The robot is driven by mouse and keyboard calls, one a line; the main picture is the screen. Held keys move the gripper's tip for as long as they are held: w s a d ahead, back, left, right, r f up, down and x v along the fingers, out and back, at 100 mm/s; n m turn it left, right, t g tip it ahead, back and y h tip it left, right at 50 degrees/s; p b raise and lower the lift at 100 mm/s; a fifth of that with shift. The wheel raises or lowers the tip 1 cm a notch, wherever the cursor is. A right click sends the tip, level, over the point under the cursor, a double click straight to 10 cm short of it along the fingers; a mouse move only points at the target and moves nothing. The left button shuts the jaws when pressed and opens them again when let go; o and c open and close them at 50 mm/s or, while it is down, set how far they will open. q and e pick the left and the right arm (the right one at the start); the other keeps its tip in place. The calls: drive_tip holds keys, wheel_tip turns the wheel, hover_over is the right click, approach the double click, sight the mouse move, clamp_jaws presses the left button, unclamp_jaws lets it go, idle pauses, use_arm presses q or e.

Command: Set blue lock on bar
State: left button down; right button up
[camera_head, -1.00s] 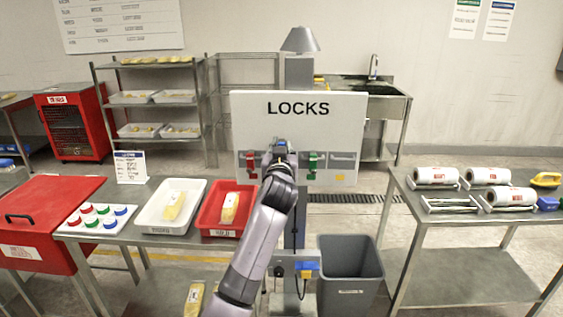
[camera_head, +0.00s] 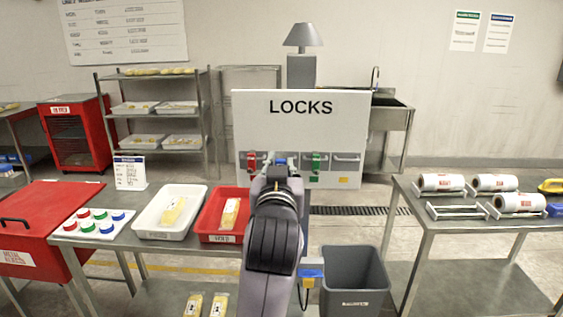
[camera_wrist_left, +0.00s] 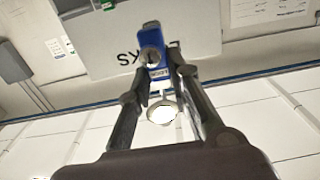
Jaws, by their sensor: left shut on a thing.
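The white LOCKS board (camera_head: 340,125) stands upright ahead, with a row of small bars along its lower edge. A red lock (camera_head: 252,160) hangs at the left of the row and a green lock (camera_head: 316,162) right of centre. My left gripper (camera_head: 278,166) is in front of the row between them, hiding the bar behind it. In the left wrist view the blue lock (camera_wrist_left: 153,48) sits between the fingertips of my left gripper (camera_wrist_left: 158,75), which is shut on it. The board shows upside down behind it. Whether the lock touches a bar is not clear. My right gripper is not in view.
A red tray (camera_head: 205,228) and a white tray (camera_head: 150,222) stand on the left table. A grey bin (camera_head: 355,283) stands right of my arm. A right table (camera_head: 455,245) holds several white rolls. A yellow tag (camera_head: 344,180) is low on the board.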

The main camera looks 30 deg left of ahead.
use_arm(q)
drive_tip(key=shift+s+d, duration=0.25)
drive_tip(key=shift+s, duration=0.15)
drive_tip(key=shift+s+p, duration=0.1)
drive_tip(key=shift+p, duration=0.2)
idle(0.5)
